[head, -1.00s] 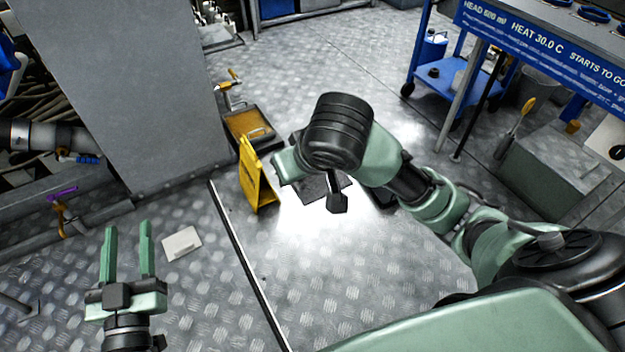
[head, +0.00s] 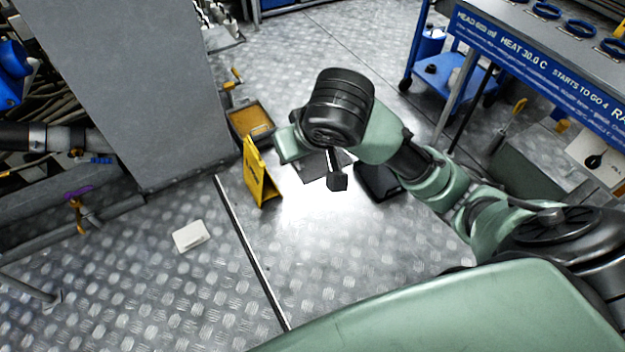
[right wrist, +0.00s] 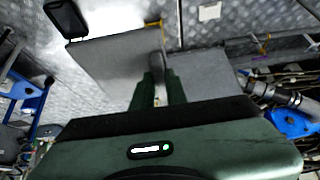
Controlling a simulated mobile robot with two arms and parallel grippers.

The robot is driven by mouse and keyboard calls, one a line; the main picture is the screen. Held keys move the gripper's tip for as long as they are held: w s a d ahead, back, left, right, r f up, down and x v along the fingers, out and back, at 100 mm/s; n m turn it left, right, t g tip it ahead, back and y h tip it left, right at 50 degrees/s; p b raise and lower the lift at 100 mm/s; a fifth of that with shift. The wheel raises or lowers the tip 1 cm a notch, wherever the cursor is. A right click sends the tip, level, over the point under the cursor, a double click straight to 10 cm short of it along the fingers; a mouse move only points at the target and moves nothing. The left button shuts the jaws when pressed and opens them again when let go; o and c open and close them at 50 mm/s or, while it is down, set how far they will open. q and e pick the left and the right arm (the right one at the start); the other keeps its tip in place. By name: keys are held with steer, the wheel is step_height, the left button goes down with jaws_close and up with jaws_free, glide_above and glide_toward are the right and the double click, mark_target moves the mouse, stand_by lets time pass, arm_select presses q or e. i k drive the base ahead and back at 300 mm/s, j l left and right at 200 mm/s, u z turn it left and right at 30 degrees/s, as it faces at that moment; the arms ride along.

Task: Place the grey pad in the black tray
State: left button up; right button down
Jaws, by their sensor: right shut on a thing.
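The grey pad (right wrist: 112,62) is a flat grey sheet held at the fingertips of my right gripper (right wrist: 158,75), seen in the right wrist view. In the head view the pad (head: 314,166) shows partly, dark, under my right wrist, which hides the rest and the fingers. The black tray (head: 378,181) lies on the floor just right of the pad, partly covered by my right arm. It also shows in the right wrist view (right wrist: 66,18), at the upper left, beyond the pad's edge and apart from it. My left gripper is out of view.
A yellow folding sign (head: 260,175) stands left of the pad. A grey cabinet (head: 130,85) rises at the left, with a yellow-brown tray (head: 251,122) beside it. A white plate (head: 190,235) lies on the floor. A blue cart (head: 450,72) stands at the back right.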

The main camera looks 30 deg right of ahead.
mark_target(379, 178)
steer(key=z, duration=0.35)
steer(key=i+l+z, duration=0.3)
steer(key=i+z, duration=0.15)
steer(key=i, duration=0.2)
steer(key=i+z, duration=0.45)
steer(key=i, duration=0.2)
